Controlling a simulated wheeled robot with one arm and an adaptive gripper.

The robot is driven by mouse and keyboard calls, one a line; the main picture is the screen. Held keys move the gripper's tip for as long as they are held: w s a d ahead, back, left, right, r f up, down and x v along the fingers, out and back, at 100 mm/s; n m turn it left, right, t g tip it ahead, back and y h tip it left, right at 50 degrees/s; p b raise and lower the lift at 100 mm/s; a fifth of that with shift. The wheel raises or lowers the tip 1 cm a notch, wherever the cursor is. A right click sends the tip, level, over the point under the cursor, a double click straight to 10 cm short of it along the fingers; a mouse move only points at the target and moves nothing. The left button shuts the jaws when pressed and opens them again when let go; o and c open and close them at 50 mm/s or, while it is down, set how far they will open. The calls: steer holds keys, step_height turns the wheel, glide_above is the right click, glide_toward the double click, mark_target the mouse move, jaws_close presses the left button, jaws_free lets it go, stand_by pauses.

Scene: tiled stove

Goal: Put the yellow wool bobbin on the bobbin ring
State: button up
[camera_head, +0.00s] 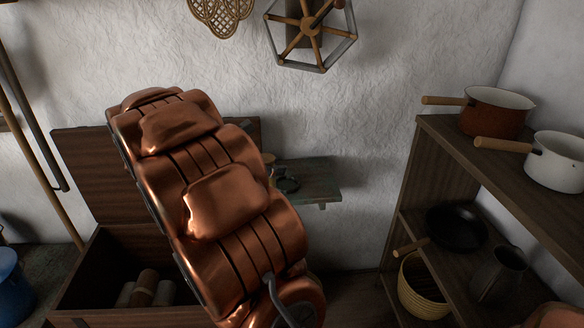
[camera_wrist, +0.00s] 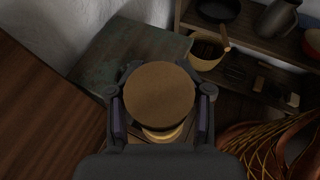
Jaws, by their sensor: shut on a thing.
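In the wrist view my gripper (camera_wrist: 160,104) has one finger on each side of a bobbin with a round brown end disc (camera_wrist: 158,92), and it is shut on it. A yellow band (camera_wrist: 163,134) shows just below the disc, so this looks like the yellow wool bobbin. The disc faces the camera and hides most of the bobbin. In the head view my copper arm covers most of the gripper; a small brown disc edge and dark parts show beside it, in front of the wall shelf (camera_head: 318,178). I cannot make out the bobbin ring in either view.
The shelf top also shows in the wrist view (camera_wrist: 135,53). An open wooden chest (camera_head: 85,275) with rolls inside stands at left. A rack (camera_head: 430,150) with pots, a pan and a yellow basket (camera_head: 425,298) stands at right. A hexagonal reel (camera_head: 310,30) hangs above.

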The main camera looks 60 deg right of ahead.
steer(key=d+f, duration=0.1)
steer(key=d, duration=0.2)
steer(key=d+f+b, duration=0.1)
steer(key=d+f, duration=0.1)
steer(key=d, duration=0.2)
steer(key=d+f+b, duration=0.1)
steer(key=d, duration=0.3)
steer(key=shift+w+f, duration=0.35)
steer(key=o, duration=1.4)
